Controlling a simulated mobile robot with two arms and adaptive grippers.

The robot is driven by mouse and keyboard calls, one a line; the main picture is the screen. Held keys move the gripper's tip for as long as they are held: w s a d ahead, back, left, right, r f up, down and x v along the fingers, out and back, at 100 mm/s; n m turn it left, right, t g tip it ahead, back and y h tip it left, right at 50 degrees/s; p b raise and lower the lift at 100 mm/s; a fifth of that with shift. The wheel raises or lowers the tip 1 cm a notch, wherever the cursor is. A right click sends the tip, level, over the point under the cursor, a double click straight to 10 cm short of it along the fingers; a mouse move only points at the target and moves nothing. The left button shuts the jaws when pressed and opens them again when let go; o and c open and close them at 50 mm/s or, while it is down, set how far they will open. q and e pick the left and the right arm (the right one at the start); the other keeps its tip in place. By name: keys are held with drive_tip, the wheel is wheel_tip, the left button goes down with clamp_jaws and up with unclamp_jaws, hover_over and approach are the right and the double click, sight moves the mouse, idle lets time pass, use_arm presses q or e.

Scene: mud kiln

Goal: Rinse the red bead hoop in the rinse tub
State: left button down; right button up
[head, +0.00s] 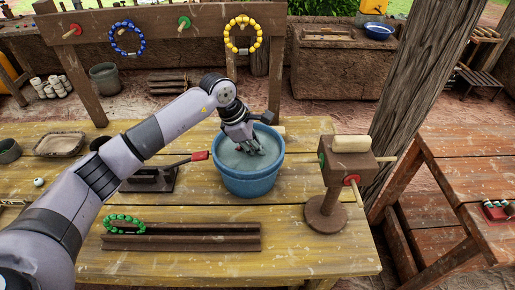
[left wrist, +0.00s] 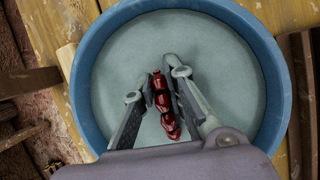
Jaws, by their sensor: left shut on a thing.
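The blue rinse tub (head: 249,182), full of greyish water, stands on the yellow wooden table. It also shows in the left wrist view (left wrist: 84,75), below my left gripper. My left gripper (head: 246,150) points down inside the tub's rim. In the left wrist view, my left gripper (left wrist: 157,85) is shut on the red bead hoop (left wrist: 163,103). Several shiny red beads show between its fingers, over the water. The rest of the hoop is hidden, and I cannot tell how deep it sits. My right gripper is not in view.
A green bead hoop (head: 125,224) leans on a dark grooved rack (head: 200,238) at the front. Blue (head: 127,40) and yellow (head: 243,35) bead hoops hang on the beam behind. A red-handled tool lies left of the tub.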

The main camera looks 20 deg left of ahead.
use_arm(q)
drive_tip(key=shift+f, duration=0.2)
drive_tip(key=shift+r, duration=0.45)
drive_tip(key=shift+f, duration=0.2)
idle(0.5)
drive_tip(key=shift+f+b, duration=0.25)
drive_tip(key=shift+b, duration=0.3)
drive_tip(key=shift+r, duration=0.15)
wheel_tip(320, 180, up, 13)
drive_tip(key=p, duration=0.6)
idle(0.5)
idle(1.3)
